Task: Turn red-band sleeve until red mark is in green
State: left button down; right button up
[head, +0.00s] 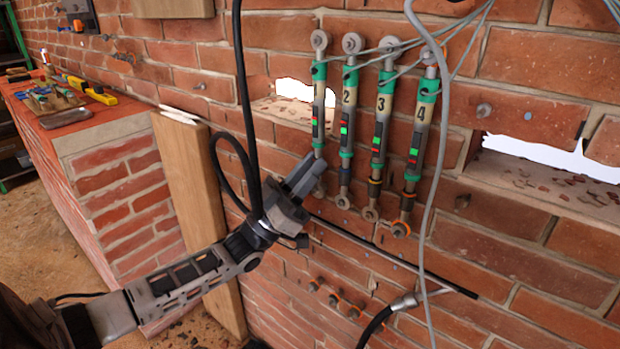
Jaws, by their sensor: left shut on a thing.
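Several green-and-cream sleeves hang side by side on the brick wall: the leftmost sleeve (318,100), sleeve 2 (348,105), sleeve 3 (382,115) and sleeve 4 (421,125). Each has a dark window with small coloured marks. Red and green show apart in the windows of 3 and 4; the leftmost window is too small to read surely. My left gripper (312,168) is shut at the lower end of the leftmost sleeve, with its fingers covering that part. No red band is clearly visible; one may be hidden there. My right gripper is out of view.
A black rod (400,262) slants below. A wooden board (185,190) leans at the left, beside a brick ledge (75,125) with tools.

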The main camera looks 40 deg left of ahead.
pick_arm(q)
jog(key=shift+h, duration=0.4)
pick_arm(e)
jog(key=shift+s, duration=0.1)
pick_arm(q)
jog(key=c, duration=1.6)
grip_release()
